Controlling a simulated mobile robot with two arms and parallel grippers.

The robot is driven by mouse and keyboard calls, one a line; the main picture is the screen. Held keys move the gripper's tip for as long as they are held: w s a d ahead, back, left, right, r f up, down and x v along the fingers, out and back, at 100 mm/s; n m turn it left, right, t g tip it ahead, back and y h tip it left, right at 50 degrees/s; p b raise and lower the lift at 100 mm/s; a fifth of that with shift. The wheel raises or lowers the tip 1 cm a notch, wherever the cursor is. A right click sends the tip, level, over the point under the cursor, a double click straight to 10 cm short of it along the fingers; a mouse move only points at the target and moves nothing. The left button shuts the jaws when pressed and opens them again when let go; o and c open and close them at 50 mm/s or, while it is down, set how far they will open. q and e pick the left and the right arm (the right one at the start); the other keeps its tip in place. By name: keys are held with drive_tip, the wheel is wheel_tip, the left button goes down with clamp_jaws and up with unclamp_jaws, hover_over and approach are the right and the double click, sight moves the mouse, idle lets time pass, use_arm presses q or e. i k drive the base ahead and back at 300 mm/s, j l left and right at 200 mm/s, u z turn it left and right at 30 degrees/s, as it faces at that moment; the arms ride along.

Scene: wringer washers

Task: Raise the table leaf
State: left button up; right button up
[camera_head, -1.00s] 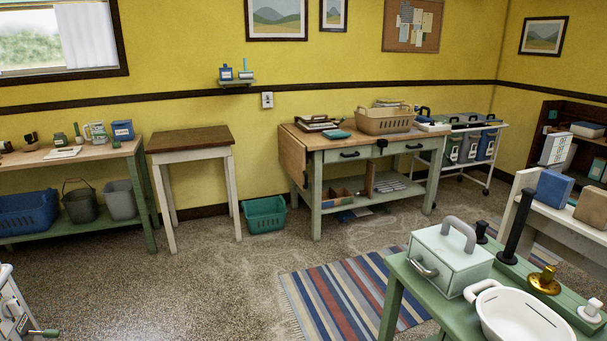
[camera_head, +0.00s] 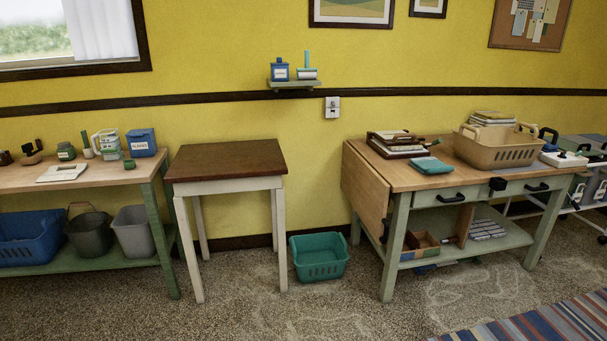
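The table leaf (camera_head: 365,193) is a light wood panel. It hangs down at the left end of the work table (camera_head: 430,180), which has a wooden top, sage green legs and drawers with black handles. The leaf's hinge edge meets the left edge of the tabletop. Neither of my grippers shows in the head view.
A small brown-topped table (camera_head: 227,160) stands left of the leaf, with a gap between. A teal basket (camera_head: 319,257) sits on the floor in that gap. A tan basket (camera_head: 495,150) and books (camera_head: 395,145) rest on the tabletop. Speckled floor in front is open; a striped rug (camera_head: 545,325) lies right.

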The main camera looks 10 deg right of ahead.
sight(368, 192)
drive_tip(key=i+l+z, duration=0.2)
drive_tip(key=i, duration=0.55)
drive_tip(key=i+l+z, duration=0.15)
drive_tip(key=i, duration=0.6)
